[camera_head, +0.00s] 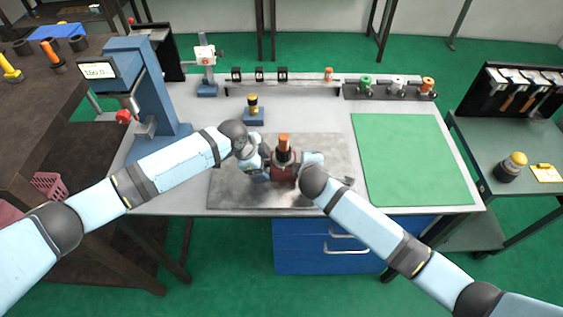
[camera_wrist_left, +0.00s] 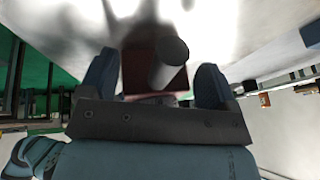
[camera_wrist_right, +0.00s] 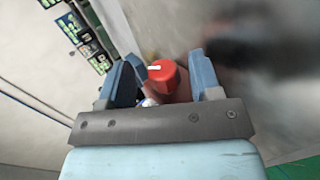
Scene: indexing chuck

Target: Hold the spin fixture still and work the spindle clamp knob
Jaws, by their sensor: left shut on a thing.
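The spin fixture (camera_head: 286,173) is a dark red block on the grey metal plate in the head view, with a dark collar and an orange top (camera_head: 283,140) standing upright. My left gripper (camera_head: 262,172) is shut on the block from the left. In the left wrist view the red block (camera_wrist_left: 140,72) sits between its fingers, with a grey cylinder (camera_wrist_left: 168,62) in front. My right gripper (camera_head: 304,160) is at the fixture's right side. In the right wrist view a red knob (camera_wrist_right: 163,76) with a white mark stands between its open fingers, with small gaps showing on both sides.
The grey plate (camera_head: 235,190) lies on the pale workbench. A blue press (camera_head: 150,90) stands left, and a small blue block with a yellow-topped post (camera_head: 253,108) stands behind the fixture. A clear green mat (camera_head: 415,160) lies right. A rail with several small parts runs along the back.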

